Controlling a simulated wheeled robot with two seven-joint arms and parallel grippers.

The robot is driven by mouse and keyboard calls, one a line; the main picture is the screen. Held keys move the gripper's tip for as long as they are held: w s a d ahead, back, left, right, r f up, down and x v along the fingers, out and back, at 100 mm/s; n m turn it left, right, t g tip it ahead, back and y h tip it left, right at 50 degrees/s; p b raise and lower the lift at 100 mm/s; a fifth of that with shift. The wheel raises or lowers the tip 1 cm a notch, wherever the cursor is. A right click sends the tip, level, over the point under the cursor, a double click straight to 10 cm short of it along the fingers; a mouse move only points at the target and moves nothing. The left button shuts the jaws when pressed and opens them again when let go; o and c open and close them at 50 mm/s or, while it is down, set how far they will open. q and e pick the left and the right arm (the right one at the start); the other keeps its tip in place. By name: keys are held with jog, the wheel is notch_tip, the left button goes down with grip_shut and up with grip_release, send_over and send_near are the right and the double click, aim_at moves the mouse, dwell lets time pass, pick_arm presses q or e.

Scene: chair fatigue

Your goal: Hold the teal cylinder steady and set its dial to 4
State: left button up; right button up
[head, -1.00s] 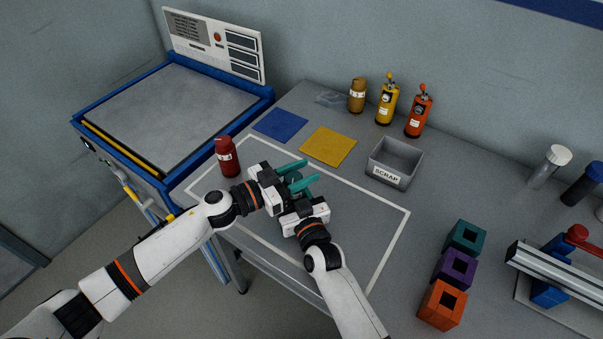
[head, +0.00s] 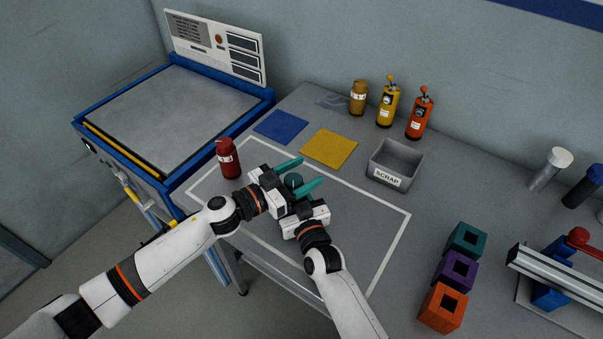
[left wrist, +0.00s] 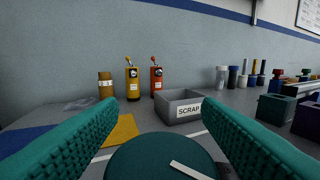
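The teal cylinder (head: 294,181) stands on the table between the two teal fingers of my left gripper (head: 311,170). In the left wrist view its round teal top (left wrist: 150,158) shows low in the middle, with a white pointer bar slanting down to the right. The fingers of my left gripper (left wrist: 158,120) are spread on either side of this top, with a gap visible. My right gripper (head: 305,215) is low on the near side of the cylinder. Its fingers are hidden, so its hold on the cylinder cannot be seen. No dial numbers are readable.
A red bottle (head: 228,158) stands just left of my left gripper. Teal, purple and orange blocks (head: 442,306) stand at right. The white-outlined area's right part is clear.

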pick_arm(q)
jog(key=shift+a, duration=0.1)
jog(key=v, duration=1.2)
jog(key=shift+w+f, duration=0.1)
jog(key=shift+w+a+m+g+h, duration=1.6)
jog(key=shift+m+g, duration=0.8)
jog(key=shift+g, duration=1.1)
jog(key=d, duration=0.4)
jog(key=w+d, duration=0.1)
jog(key=d, duration=0.2)
jog(key=w+d, duration=0.1)
jog(key=d, duration=0.3)
jog(key=shift+d, duration=0.35)
jog(key=c, duration=1)
